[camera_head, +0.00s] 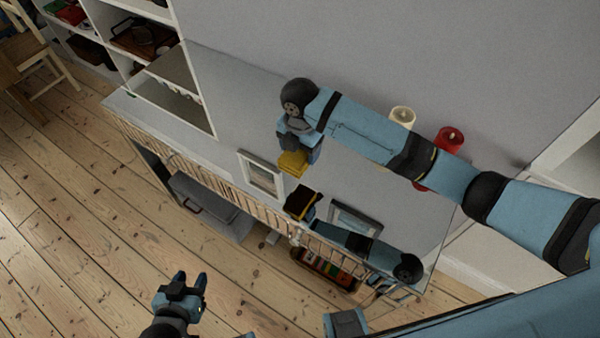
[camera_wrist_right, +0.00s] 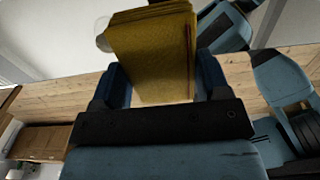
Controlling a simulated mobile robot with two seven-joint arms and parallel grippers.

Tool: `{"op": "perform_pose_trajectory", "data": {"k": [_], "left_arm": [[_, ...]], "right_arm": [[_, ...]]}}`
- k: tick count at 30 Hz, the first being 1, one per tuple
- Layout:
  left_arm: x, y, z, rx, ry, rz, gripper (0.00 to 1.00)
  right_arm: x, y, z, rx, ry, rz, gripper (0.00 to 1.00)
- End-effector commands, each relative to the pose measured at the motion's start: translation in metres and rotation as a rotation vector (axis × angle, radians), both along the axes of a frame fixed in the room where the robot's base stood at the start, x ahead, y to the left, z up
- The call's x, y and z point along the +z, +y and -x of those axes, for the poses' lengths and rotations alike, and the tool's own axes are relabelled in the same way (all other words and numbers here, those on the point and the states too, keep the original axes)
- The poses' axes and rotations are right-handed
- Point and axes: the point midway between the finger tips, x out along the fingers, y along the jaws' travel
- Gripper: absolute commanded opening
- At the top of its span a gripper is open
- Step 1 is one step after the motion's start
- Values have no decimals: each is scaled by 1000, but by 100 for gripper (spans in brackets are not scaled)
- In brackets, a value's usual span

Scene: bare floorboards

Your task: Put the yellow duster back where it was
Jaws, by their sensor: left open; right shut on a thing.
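The yellow duster (camera_head: 292,163) is in my right gripper (camera_head: 297,151), over the long grey top (camera_head: 225,105) along the wall. The right wrist view shows the duster (camera_wrist_right: 150,55), a folded yellow cloth, between the two fingers of my right gripper (camera_wrist_right: 162,85). I cannot tell whether the duster touches the grey top. My left gripper (camera_head: 188,284) is open and empty, low over the floorboards at the bottom of the head view. Its fingers point up in the picture.
A white-framed picture (camera_head: 259,177) stands near the duster, and a darker frame (camera_head: 352,218) is further right. A cream candle (camera_head: 402,114) and a red candle (camera_head: 450,138) stand behind my right arm. White shelves (camera_head: 190,103) are left. Floor at lower left is clear.

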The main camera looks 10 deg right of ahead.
Motion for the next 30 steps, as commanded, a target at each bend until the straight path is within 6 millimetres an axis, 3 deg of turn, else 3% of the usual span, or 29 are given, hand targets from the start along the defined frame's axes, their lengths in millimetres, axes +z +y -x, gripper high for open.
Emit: {"op": "perform_pose_trajectory", "data": {"k": [3,7,14,21,28,29,30], "left_arm": [[0,1,0,1,1,-1,43],[-2,1,1,2,5,-2,43],[-5,1,2,1,9,-4,43],[-4,1,1,2,6,-3,43],[-1,1,0,2,3,-2,43],[-1,1,0,2,3,-2,43],[-1,1,0,2,2,-2,43]], "right_arm": [[-32,1,1,0,4,0,50],[-55,0,1,0,2,1,50],[-72,0,0,-1,0,0,50],[-106,0,0,-1,1,0,50],[-110,0,0,0,-2,-1,50],[-110,0,0,0,-2,-1,74],[-110,0,0,0,-2,-1,83]]}}
